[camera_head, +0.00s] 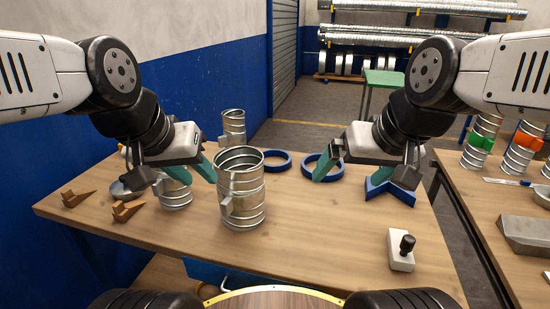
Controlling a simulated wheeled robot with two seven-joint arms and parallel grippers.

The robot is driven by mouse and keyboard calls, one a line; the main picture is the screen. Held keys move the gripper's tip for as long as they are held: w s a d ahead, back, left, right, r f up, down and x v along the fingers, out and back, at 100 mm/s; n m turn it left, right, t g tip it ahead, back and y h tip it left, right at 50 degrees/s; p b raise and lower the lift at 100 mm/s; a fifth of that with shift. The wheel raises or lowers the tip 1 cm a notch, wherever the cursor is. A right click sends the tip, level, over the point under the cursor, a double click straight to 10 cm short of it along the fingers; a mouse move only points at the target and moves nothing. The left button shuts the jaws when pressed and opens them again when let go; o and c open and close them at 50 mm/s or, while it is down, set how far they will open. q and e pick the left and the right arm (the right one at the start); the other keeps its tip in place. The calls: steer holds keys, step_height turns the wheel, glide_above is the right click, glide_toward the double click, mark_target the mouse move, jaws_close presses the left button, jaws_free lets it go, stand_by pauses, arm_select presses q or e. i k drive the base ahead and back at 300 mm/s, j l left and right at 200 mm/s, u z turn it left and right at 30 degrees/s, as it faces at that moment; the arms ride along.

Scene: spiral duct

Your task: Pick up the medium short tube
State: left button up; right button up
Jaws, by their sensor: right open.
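Three short metal tubes stand upright on the wooden table. The largest in view (241,195) is at the front middle, with a small tab on its side. A slimmer tube (233,125) stands behind it. Another tube (175,194) stands to the left, partly hidden by my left gripper. I cannot tell for sure which is the medium one. My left gripper (196,177) has teal fingers apart, above and beside the left tube and left of the front tube; it holds nothing visible. My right gripper (345,179) is open and empty, over the table's right part.
Blue rings (276,161) and (323,166) lie behind and near my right gripper, with a blue angled piece (402,193) beside it. Brown wedges (127,210) lie at left. A white block with a black knob (401,252) is front right. A second table (478,190) stands right.

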mark_target(173, 195)
steer(key=j, duration=0.65)
steer(key=i+j+z, duration=0.15)
steer(key=j, duration=0.45)
